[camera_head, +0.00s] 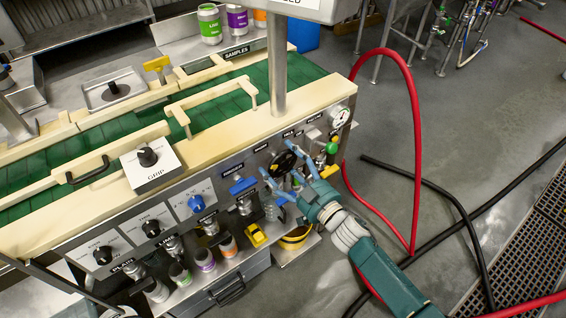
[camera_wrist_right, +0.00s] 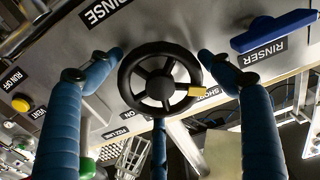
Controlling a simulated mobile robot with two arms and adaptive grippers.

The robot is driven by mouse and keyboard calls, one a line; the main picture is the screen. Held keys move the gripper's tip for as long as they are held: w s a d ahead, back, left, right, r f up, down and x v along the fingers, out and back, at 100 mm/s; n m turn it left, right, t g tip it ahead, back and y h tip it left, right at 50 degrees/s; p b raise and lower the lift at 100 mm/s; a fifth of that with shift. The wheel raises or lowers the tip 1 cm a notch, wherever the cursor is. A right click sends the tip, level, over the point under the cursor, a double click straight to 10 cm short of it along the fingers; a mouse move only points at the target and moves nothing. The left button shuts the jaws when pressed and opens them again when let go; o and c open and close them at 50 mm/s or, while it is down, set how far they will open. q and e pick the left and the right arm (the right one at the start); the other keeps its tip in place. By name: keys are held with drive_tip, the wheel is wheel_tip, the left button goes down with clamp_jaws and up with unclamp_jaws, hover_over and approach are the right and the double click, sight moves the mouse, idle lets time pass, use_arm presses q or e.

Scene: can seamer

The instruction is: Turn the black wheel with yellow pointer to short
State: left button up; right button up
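The black wheel (camera_head: 284,162) is on the machine's front panel, near its right end. In the right wrist view the black wheel (camera_wrist_right: 143,80) is close and whole, with spokes and a round hub. Its yellow pointer (camera_wrist_right: 196,91) points right and slightly down in that view. A small label, partly hidden and seeming to read SHORT, lies just below the pointer. My right gripper (camera_head: 287,167) is open at the wheel. In its wrist view the blue fingers (camera_wrist_right: 162,54) stand apart on both sides of the rim, a third below. I cannot tell whether they touch. My left gripper is not in view.
A blue handle (camera_wrist_right: 272,31) by the RINSER label sits close to one finger in the wrist view. A gauge (camera_head: 340,117) and a green knob (camera_head: 331,148) are right of the wheel. A red hose (camera_head: 416,140) loops beside my right arm.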

drive_tip(key=shift+o, duration=0.9)
drive_tip(key=v, duration=1.2)
drive_tip(key=s+d+f+m+g+h, duration=0.1)
drive_tip(key=s+d+f+g+h, duration=0.2)
drive_tip(key=f, duration=0.8)
drive_tip(key=s+d+f+m+h, duration=0.25)
drive_tip(key=d+f, duration=0.35)
drive_tip(key=f, duration=0.4)
drive_tip(key=s+d+f+g+h, duration=0.2)
drive_tip(key=s+d+f+h, duration=0.15)
drive_tip(key=f, duration=0.75)
drive_tip(key=s+d+f+g, duration=0.1)
drive_tip(key=s+f+g, duration=0.2)
drive_tip(key=s+f, duration=0.3)
drive_tip(key=s+d+f+m+g+h, duration=0.1)
drive_tip(key=s+f, duration=0.5)
drive_tip(key=s, duration=1.1)
drive_tip(key=s+d+f+g, duration=0.1)
drive_tip(key=s+f+g, duration=0.3)
drive_tip(key=s, duration=0.7)
drive_tip(key=shift+s+d+f+g+h, duration=0.2)
drive_tip(key=shift+d+f+g+h, duration=0.15)
drive_tip(key=shift+f, duration=0.6)
drive_tip(key=shift+w+m, duration=0.1)
drive_tip(key=shift+m, duration=0.15)
